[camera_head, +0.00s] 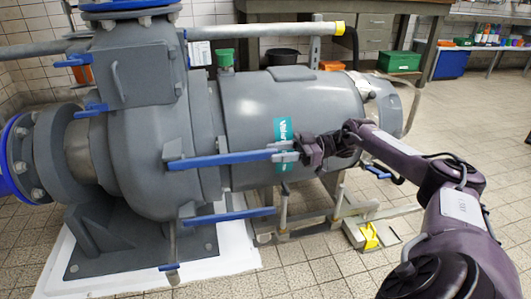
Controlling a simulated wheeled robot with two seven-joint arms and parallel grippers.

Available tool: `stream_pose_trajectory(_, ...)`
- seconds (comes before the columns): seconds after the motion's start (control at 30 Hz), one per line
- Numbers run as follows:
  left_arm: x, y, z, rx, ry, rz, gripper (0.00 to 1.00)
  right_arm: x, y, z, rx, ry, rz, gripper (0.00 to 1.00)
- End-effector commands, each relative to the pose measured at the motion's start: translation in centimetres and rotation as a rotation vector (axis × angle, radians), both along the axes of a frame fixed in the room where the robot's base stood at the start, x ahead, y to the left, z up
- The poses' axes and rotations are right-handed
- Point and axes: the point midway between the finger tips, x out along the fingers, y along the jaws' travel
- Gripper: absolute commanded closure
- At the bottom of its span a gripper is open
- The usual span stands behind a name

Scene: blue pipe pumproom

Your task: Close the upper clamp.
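A large grey pump (150,150) stands in front of me, with several blue clamp handles on it. The upper of the two long blue handles (215,160) sticks out to the right from the pump's flange, roughly level. The lower long blue handle (228,216) sticks out below it, also to the right. My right gripper (286,152) comes in from the right, with its light grey fingertips at the free end of the upper long handle. I cannot tell whether the fingers are closed on it. My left gripper is out of view.
The grey motor cylinder (255,110) with a teal label (283,130) lies just behind my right gripper. Shorter blue handles (90,110) sit on the pump's left side. A metal stand with a yellow part (370,236) is low on the right. Tiled floor (455,125) is clear at right.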

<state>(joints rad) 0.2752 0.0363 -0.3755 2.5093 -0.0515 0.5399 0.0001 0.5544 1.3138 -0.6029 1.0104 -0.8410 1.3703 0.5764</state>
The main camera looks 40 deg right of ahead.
Motion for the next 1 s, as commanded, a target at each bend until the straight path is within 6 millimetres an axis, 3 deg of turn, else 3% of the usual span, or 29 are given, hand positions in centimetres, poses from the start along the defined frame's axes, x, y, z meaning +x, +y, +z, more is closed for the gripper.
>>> stream_pose_trajectory(0.13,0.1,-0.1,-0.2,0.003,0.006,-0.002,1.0,-0.9,-1.6,0.0,-0.001,0.001,-0.002,0.62)
stream_pose_trajectory(0.33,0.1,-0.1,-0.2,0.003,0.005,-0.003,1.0,-1.4,-2.3,0.0,-0.001,0.0,0.0,0.62)
stream_pose_trajectory(0.87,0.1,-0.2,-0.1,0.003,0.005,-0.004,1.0,-1.3,-2.2,-0.1,-0.001,0.001,0.0,0.62)
stream_pose_trajectory(1.0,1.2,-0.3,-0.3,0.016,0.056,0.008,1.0,-0.6,-0.5,-1.9,-0.023,0.01,0.008,0.62)
